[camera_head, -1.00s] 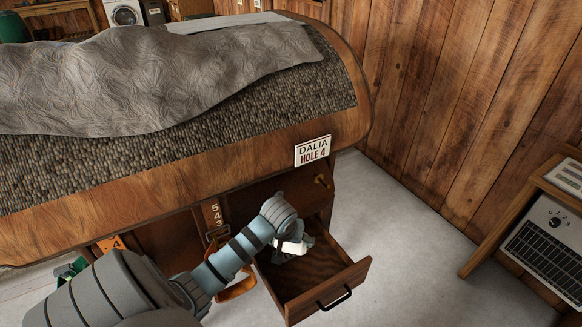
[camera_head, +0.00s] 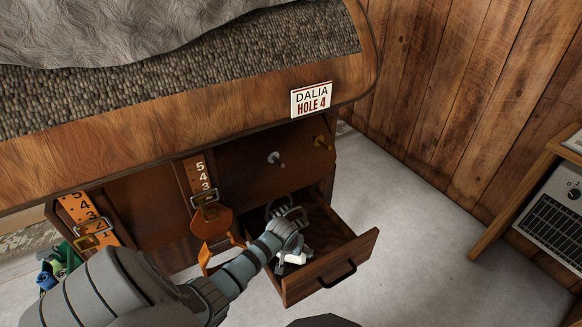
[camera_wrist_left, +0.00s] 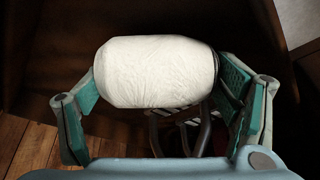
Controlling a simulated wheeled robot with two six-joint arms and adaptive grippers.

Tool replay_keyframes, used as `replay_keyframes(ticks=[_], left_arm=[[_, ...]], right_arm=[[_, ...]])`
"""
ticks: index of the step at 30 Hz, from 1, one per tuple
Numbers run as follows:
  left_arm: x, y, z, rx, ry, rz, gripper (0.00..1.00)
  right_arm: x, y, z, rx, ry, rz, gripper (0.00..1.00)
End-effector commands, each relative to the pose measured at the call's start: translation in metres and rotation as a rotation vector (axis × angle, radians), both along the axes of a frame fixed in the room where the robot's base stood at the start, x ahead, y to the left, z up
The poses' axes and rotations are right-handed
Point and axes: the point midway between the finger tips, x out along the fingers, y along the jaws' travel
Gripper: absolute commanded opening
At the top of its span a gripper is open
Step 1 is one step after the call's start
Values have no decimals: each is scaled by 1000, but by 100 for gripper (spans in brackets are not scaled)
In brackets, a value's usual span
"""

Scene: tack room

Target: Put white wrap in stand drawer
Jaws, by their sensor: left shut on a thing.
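The white wrap (camera_wrist_left: 155,72) is a thick white roll lying crosswise between the pads of my left gripper (camera_wrist_left: 160,88) in the left wrist view. My left gripper is shut on it. In the head view my left gripper (camera_head: 288,245) is over the open stand drawer (camera_head: 322,272), within its outline, and my own arm hides part of it. A little white shows there beside the fingers. I cannot tell whether the wrap touches the drawer floor. The drawer is wooden, with a dark handle, and is pulled out from the stand (camera_head: 150,210). My right gripper is not in view.
Orange straps with buckles (camera_head: 200,195) hang on the stand's front, left of the drawer. Two knobs (camera_head: 275,157) stick out above it. A table (camera_head: 530,180) with a panelled device stands at the right. The floor (camera_head: 400,220) between is clear.

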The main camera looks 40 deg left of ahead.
Motion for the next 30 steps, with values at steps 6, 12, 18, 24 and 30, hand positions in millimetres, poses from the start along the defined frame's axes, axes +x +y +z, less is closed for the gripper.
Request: replay_keyframes(ticks=[6,12,18,24,30], left_arm=[[1,0,2,0,-1,0,54],[0,0,0,0,-1,0,100],[0,0,0,0,-1,0,100],[1,0,3,1,-2,0,100],[-10,-5,38,0,-2,-1,100]], right_arm=[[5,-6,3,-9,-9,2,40],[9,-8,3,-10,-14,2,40],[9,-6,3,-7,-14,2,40],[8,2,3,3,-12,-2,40],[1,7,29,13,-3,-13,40]])
